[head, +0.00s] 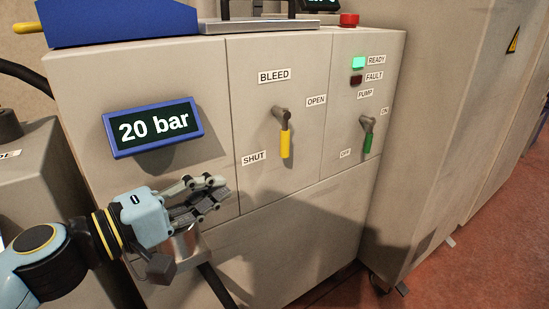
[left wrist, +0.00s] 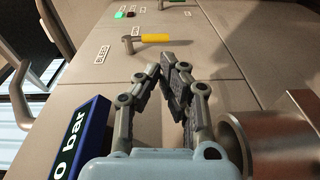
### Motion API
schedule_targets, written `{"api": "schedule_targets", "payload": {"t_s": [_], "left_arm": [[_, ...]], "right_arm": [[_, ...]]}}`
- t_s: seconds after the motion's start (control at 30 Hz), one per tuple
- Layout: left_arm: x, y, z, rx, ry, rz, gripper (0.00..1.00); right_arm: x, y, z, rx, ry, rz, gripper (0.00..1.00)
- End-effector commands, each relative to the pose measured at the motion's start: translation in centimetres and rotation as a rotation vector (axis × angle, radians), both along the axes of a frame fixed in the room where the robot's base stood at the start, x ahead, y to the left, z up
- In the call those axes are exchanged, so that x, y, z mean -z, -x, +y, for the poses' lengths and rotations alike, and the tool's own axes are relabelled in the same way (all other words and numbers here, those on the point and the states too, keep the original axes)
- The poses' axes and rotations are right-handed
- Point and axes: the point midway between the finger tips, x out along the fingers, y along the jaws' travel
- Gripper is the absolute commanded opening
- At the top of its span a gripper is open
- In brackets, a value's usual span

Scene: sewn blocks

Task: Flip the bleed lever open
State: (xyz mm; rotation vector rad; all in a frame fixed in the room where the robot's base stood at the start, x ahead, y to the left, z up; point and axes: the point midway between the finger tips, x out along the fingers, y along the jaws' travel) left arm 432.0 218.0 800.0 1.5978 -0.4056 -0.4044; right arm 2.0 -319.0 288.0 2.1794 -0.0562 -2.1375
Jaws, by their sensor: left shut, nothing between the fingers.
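The bleed lever (head: 285,138) has a yellow grip on a grey pivot and hangs downward on the middle panel. The BLEED label is above it, the SHUT label (head: 254,158) at its lower left and the OPEN label (head: 316,100) at its upper right. It also shows in the left wrist view (left wrist: 155,38), beyond the fingertips. My left gripper (head: 226,190) is shut and empty, to the lower left of the lever and apart from it. Its fingers (left wrist: 166,70) come together in the left wrist view. My right gripper is in neither view.
A blue-framed display (head: 153,127) reading 20 bar stands out left of the lever. A metal cylinder (left wrist: 262,140) is close beside my left gripper. A green-handled pump lever (head: 367,140) is on the right panel, below lit READY lamp (head: 358,62).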

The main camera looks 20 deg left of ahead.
Motion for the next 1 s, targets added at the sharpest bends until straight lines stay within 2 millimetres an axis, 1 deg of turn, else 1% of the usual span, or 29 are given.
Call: {"api": "schedule_targets", "payload": {"t_s": [0.07, 0.17, 0.47, 0.57, 0.7, 0.77, 0.87, 1.0], "left_arm": [[-0.1, -0.5, 0.8, -0.029, 0.039, 0.009, 0.0], [-0.1, -0.8, 1.2, -0.046, 0.062, 0.015, 0.0], [-0.1, -0.8, 1.2, -0.047, 0.063, 0.016, 0.0], [-0.3, -1.2, 1.0, -0.048, 0.065, 0.014, 0.0], [-0.6, -2.8, 0.2, -0.05, 0.067, 0.011, 0.0], [-0.6, -3.9, -0.3, -0.05, 0.067, 0.011, 0.0], [-0.7, -5.8, -1.3, -0.048, 0.067, 0.011, 0.0], [-0.5, -8.6, -2.7, -0.048, 0.067, 0.012, 0.0]], "right_arm": [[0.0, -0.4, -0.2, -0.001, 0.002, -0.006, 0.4], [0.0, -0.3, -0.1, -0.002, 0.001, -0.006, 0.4], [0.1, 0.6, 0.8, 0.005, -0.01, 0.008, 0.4], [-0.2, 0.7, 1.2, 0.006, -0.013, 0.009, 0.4], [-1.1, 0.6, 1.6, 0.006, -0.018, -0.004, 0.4], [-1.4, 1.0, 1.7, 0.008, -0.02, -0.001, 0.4], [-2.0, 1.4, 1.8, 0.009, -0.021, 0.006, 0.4], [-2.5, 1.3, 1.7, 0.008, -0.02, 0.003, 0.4]]}}
